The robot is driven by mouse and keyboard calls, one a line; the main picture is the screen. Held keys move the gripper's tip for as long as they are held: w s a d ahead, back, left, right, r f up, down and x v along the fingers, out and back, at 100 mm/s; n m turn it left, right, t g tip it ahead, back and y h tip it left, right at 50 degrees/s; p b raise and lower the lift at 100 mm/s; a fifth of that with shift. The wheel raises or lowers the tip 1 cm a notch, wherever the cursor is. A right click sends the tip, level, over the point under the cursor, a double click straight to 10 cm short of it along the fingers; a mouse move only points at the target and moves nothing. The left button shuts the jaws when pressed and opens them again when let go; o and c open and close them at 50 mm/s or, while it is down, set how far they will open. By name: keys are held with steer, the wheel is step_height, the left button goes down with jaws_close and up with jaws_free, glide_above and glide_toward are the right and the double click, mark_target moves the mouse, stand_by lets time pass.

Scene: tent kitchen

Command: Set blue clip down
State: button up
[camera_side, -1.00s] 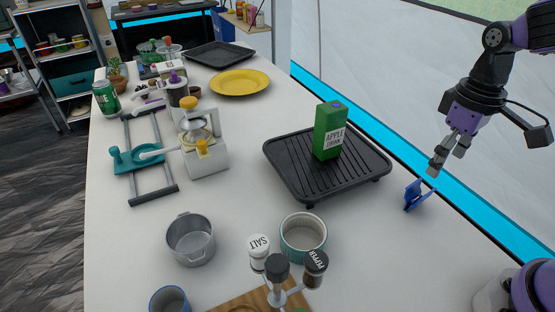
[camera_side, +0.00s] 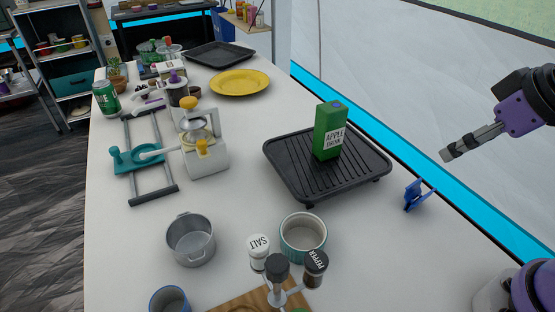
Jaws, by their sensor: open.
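The blue clip (camera_side: 414,194) rests on the white table near its right edge, to the right of the black grill tray. My gripper (camera_side: 447,154) is up and to the right of the clip, clear of it and pointing left. Its fingers overlap in this side view, and it is open with nothing held.
A green apple drink carton (camera_side: 327,131) stands on the black grill tray (camera_side: 285,173). A teal ramekin (camera_side: 303,237), a salt and pepper holder (camera_side: 277,270) and a metal pot (camera_side: 190,239) stand in front. The table between the tray and clip is clear.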

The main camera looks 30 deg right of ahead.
mark_target(421, 201)
steer(key=w+a+f+n+g+h, duration=0.1)
steer(key=f+n+h, duration=0.2)
steer(key=n, duration=0.2)
steer(key=w+a+f+n+g+h, duration=0.1)
steer(key=w+f+n+h, duration=0.1)
steer(key=f+n+h, duration=0.2)
steer(key=w+a+f+n+g+h, duration=0.1)
steer(key=f+n+g+h, duration=0.1)
steer(key=f+n+h, duration=0.2)
steer(key=shift+w+f+n, duration=0.1)
steer(key=shift+f+n, duration=0.05)
steer(key=shift+n, duration=0.65)
steer(key=shift+w+f+n, duration=0.1)
steer(key=shift+n, duration=0.7)
steer(key=shift+s+a+f+n+h, duration=0.15)
steer(key=shift+s+n+h, duration=0.05)
steer(key=shift+n+h, duration=0.3)
steer(key=shift+s+a+f+n+h, duration=0.1)
steer(key=shift+s+a+n+h, duration=0.05)
steer(key=shift+n+h, duration=0.35)
steer(key=shift+d+t, duration=0.15)
steer(key=shift+t, duration=0.15)
steer(key=x, duration=1)
steer(key=shift+f, duration=0.35)
steer(key=shift+c, duration=0.4)
